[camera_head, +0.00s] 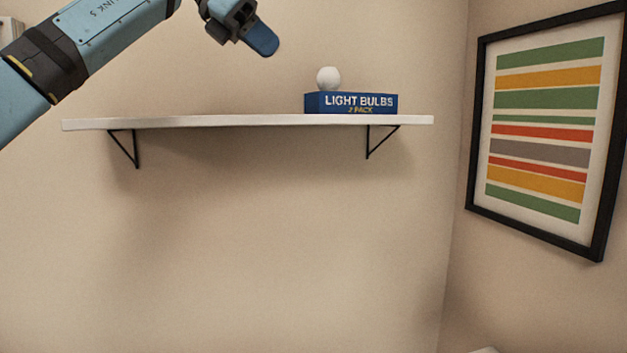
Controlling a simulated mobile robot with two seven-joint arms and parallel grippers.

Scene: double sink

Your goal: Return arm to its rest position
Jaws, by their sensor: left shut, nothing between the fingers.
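My left arm (95,40) comes in from the upper left in the head view, light blue with a dark joint band. My left gripper (262,42) is at the top, above the white shelf and clear of it. Its dark body and blue fingertip show, and the top of the gripper is cut by the frame's edge. It is shut and empty. My right gripper is not in view.
A white wall shelf (200,122) on black brackets spans the middle. A blue light bulb box (350,103) stands on its right part, with a white round bulb (328,78) at the box. A striped framed picture (543,130) hangs right. The wall below is clear.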

